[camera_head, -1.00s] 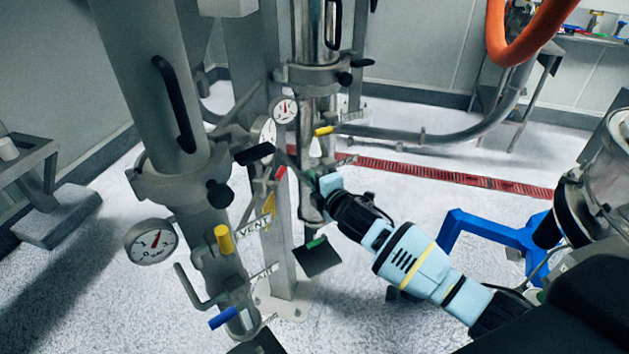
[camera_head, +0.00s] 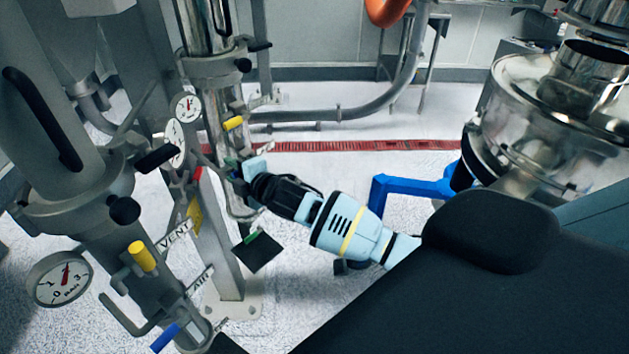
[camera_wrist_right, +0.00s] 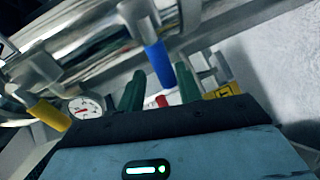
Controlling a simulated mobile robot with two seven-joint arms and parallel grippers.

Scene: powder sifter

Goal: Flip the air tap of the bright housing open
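The bright housing (camera_head: 212,28) is a polished column behind the dull grey one in the head view. It also crosses the top of the right wrist view (camera_wrist_right: 85,55). Its air tap has a blue handle (camera_wrist_right: 160,66), which points down toward the gap between my right fingers in the wrist view. Its yellow-handled tap (camera_head: 233,123) is higher up. My right gripper (camera_wrist_right: 160,85) has its two green fingers apart, with nothing clearly held; whether they touch the blue handle I cannot tell. In the head view the right gripper (camera_head: 240,170) is at the bright housing's lower part. My left gripper is not in view.
The dull grey housing (camera_head: 75,215) stands at the near left with a pressure gauge (camera_head: 60,278), a yellow tap (camera_head: 141,256) and a blue tap (camera_head: 165,338). A grey post (camera_head: 222,240) stands between the housings.

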